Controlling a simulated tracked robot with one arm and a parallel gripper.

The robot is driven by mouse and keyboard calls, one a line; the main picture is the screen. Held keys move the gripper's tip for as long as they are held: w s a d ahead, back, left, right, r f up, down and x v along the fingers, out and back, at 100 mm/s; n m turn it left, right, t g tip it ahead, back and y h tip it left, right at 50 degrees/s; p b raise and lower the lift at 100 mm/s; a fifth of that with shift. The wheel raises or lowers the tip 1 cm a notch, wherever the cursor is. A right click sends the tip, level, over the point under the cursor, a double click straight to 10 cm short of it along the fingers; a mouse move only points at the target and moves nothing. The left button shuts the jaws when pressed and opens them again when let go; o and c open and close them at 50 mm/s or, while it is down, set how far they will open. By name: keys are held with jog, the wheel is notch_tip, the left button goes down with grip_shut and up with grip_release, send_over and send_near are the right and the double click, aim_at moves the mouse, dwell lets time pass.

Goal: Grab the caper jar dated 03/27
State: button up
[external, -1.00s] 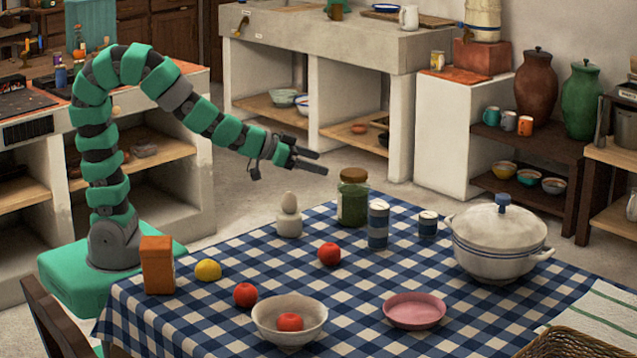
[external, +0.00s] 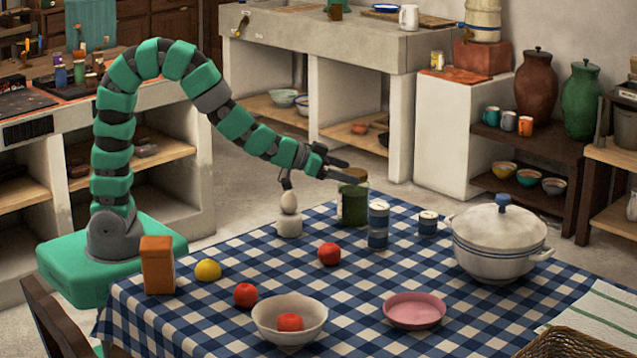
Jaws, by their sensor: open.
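A glass jar with dark green contents and a brown lid (external: 352,205) stands upright at the far edge of the checked table. It looks like the caper jar, but no date is readable on it. My gripper (external: 345,170) is open, with its fingers at the height of the jar's lid. One finger overlaps the lid in the picture; I cannot tell whether they touch. The jar still rests on the table.
An egg in a white cup (external: 288,224) stands just left of the jar. Tomatoes (external: 329,254), a bowl (external: 290,318) and a pink dish (external: 414,310) lie nearer.

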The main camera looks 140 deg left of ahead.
aim_at(361, 177)
jog(key=shift+w+a+f, duration=0.2)
jog(key=shift+a+f, duration=0.15)
jog(key=shift+a, duration=0.05)
jog(key=b+x, duration=0.2)
jog(key=x, duration=0.2)
jog(key=shift+s+a+f, duration=0.1)
jog(key=shift+c, duration=0.4)
grip_shut()
